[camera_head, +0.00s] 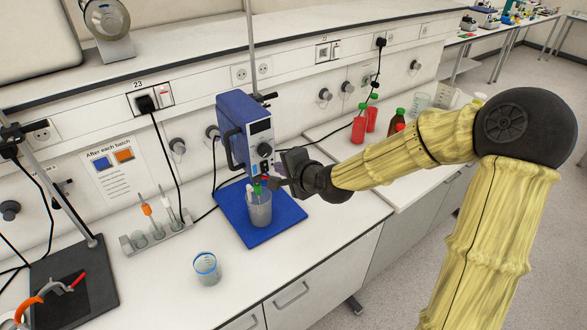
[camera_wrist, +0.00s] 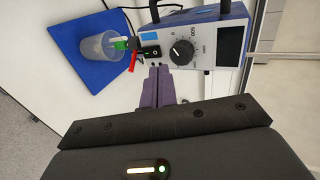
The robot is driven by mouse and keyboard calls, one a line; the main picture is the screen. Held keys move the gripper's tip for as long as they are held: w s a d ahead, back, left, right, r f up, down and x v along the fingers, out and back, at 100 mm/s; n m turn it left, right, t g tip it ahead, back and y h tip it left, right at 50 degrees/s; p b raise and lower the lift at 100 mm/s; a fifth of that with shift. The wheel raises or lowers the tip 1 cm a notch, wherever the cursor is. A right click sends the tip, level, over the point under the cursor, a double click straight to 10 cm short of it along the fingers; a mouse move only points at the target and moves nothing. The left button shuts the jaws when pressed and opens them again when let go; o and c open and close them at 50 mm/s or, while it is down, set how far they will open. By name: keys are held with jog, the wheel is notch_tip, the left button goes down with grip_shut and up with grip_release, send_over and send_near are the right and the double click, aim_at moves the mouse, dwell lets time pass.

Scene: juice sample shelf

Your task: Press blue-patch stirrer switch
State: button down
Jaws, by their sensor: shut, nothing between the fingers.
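The blue stirrer (camera_head: 245,125) stands on a blue mat (camera_head: 290,209), its motor head above a grey beaker (camera_head: 259,212). In the wrist view its front (camera_wrist: 208,45) shows a dark display and a round dial (camera_wrist: 181,52). Left of the dial are a blue patch (camera_wrist: 149,38) and, beside it, a black rocker switch (camera_wrist: 151,52). My gripper (camera_wrist: 159,68) is shut and empty. Its purple fingertips are close to the switch; whether they touch cannot be told.
A red lever (camera_wrist: 134,61) and a green part (camera_wrist: 120,45) sit beside the switch above the beaker. A glass beaker (camera_head: 207,268) and a rack (camera_head: 156,238) stand to the left. Red bottles (camera_head: 359,128) stand behind my arm.

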jog(key=r+v, duration=0.1)
jog(key=v, duration=0.5)
jog(key=shift+w, duration=0.4)
jog(key=shift+d, duration=0.15)
jog(key=s+d+f+n+g+h+b, duration=0.1)
jog(key=s+d+f+n+g+h, duration=0.15)
jog(key=f, duration=0.35)
jog(key=s+d+f+n+g+h+b, duration=0.1)
jog(key=s+d+f+n+g+h, duration=0.1)
jog(key=s+d+f+n, duration=0.3)
jog(key=s+d+f+n+g+h+b, duration=0.2)
jog(key=s+d, duration=0.3)
jog(key=s, duration=0.6)
jog(key=shift+d+f+n+g+h+b, duration=0.35)
jog(key=shift+f+n+g, duration=0.25)
jog(key=shift+n+g, duration=0.2)
jog(key=shift+w+a, duration=0.1)
